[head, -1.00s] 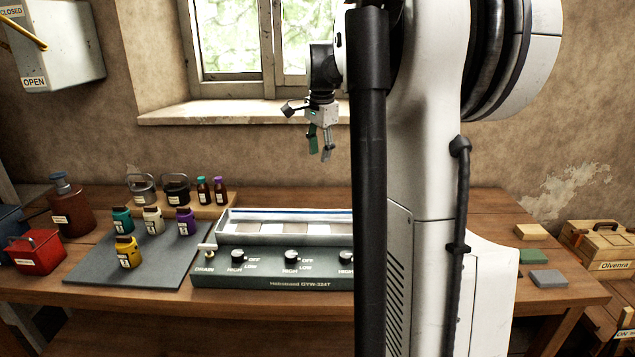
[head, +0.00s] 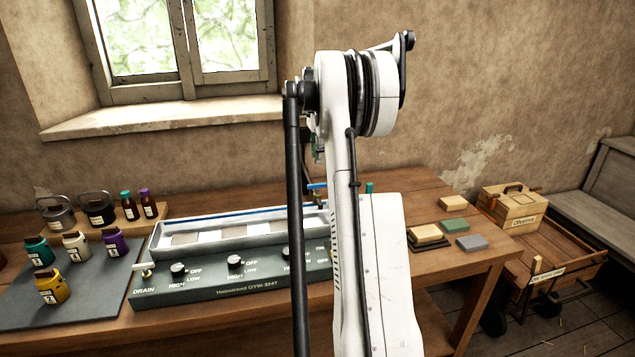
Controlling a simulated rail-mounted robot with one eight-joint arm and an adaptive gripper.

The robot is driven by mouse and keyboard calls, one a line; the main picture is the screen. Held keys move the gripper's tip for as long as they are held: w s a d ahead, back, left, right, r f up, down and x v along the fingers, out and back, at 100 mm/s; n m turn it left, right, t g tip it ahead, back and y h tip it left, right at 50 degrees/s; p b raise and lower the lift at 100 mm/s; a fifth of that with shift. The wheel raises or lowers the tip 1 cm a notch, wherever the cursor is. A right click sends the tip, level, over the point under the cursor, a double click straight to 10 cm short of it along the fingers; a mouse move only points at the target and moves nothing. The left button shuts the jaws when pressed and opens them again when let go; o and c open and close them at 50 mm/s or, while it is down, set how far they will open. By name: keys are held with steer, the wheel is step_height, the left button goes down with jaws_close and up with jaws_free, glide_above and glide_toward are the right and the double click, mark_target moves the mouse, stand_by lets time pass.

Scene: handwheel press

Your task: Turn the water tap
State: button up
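A small blue handle (head: 317,186), which looks like the water tap, shows at the back right end of the grey bath unit (head: 215,289). My arm hides part of it and whatever lies just right of it. My gripper (head: 318,152) is mostly hidden behind my arm. Only a bit of grey and green shows, in the picture above the blue handle. I cannot tell whether it touches anything or how far its fingers are apart.
The bath unit has a row of black knobs and a drain fitting at its left. Labelled jars (head: 115,242) stand on a dark mat (head: 80,300) to the left. Coloured blocks (head: 453,226) lie on the right of the table, with a wooden box (head: 510,207) beyond.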

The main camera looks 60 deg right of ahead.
mark_target(317, 189)
step_height(317, 189, down, 10)
steer(key=shift+f+p, duration=0.2)
steer(key=shift+p, duration=0.2)
jaws_close()
